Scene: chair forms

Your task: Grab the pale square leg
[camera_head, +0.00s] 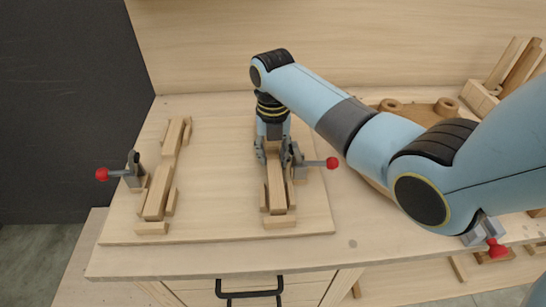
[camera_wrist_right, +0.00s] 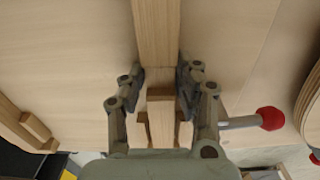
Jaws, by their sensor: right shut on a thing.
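The pale square leg (camera_head: 276,186) lies lengthwise in the right-hand wooden form on the board, between low side blocks. My right gripper (camera_head: 273,150) comes down over its far part from above, fingers on either side. In the right wrist view the leg (camera_wrist_right: 155,30) runs up and away from between the fingers of my right gripper (camera_wrist_right: 162,78), which is shut on it. The leg still appears to rest in its form. My arm and gripper hide part of the leg in the head view. My left gripper is not in view.
A toggle clamp with a red handle (camera_head: 332,163) stands close to the right of the gripper. Another form on the left holds a wooden piece (camera_head: 159,186), with a red-handled clamp (camera_head: 103,174) beside it. The board (camera_head: 220,170) between them is clear.

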